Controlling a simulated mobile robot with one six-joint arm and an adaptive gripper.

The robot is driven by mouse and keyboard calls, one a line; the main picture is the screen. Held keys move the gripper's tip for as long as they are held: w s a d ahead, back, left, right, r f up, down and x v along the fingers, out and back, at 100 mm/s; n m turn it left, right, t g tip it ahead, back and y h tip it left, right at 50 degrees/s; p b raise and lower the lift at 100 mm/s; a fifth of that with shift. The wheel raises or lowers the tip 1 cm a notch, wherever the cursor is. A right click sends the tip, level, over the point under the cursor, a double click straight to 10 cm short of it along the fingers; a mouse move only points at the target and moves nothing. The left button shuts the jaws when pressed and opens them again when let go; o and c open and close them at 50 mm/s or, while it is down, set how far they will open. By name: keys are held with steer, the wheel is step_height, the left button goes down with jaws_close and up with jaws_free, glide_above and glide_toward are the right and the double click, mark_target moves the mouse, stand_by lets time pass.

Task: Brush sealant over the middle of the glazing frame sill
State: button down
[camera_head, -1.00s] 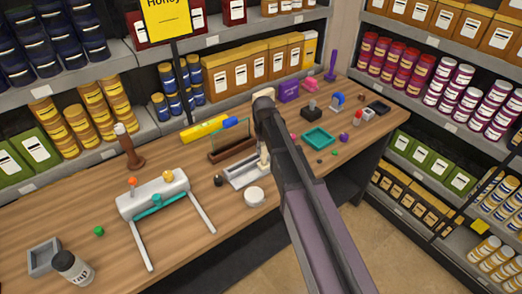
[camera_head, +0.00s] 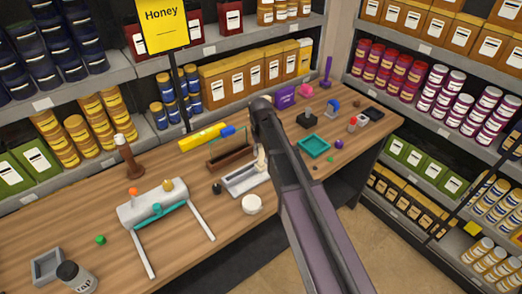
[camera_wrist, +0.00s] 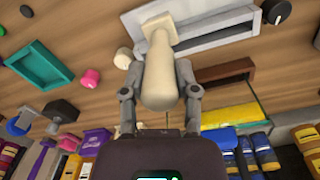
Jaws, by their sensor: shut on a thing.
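My gripper (camera_wrist: 160,92) is shut on the cream brush (camera_wrist: 160,72), around its rounded handle. The brush's flared end points away from the gripper and overlaps the pale grey glazing frame (camera_wrist: 215,18) in the wrist view. In the head view the glazing frame (camera_head: 240,187) lies flat on the bench, with a darker recessed middle. The brush (camera_head: 261,159) is at its right end there. I cannot tell whether the brush tip touches the sill. My arm hides the gripper in the head view.
A brown-based stand (camera_head: 228,156) is just behind the frame. A black knob (camera_head: 217,188) and white round lid (camera_head: 252,204) lie close by. A teal tray (camera_head: 314,147) is to the right.

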steer(key=shift+r+p, duration=0.8)
steer(key=shift+r, duration=0.3)
steer(key=shift+r+p, duration=1.5)
steer(key=shift+f, duration=0.15)
